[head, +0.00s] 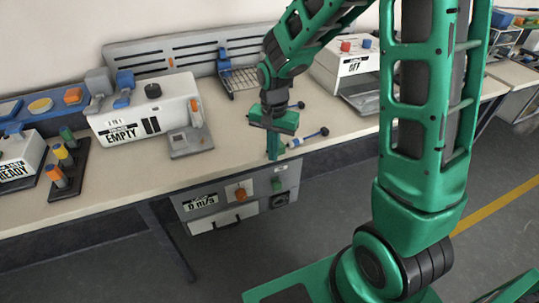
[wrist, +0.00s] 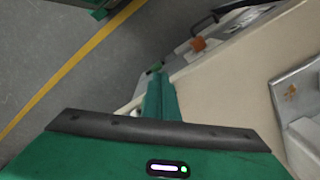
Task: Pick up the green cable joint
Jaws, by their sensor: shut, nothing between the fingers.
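A dark rack (head: 70,180) at the left of the bench holds upright cylinders. The one at the back is green (head: 66,134) and looks like the green cable joint; a yellow one (head: 62,154) and an orange one (head: 56,176) stand in front of it. My gripper (head: 273,155) is well to the right of the rack, at the bench's front edge, pointing down. Its green fingers are together and empty, as the wrist view (wrist: 158,78) also shows. The green cylinder is not visible in the wrist view.
A white machine marked EMPTY (head: 145,112) stands between the rack and my gripper. A blue-tipped tool (head: 308,138) lies just right of my fingers. A control panel (head: 235,198) with an orange knob hangs under the bench. A machine marked READY (head: 18,160) is left of the rack.

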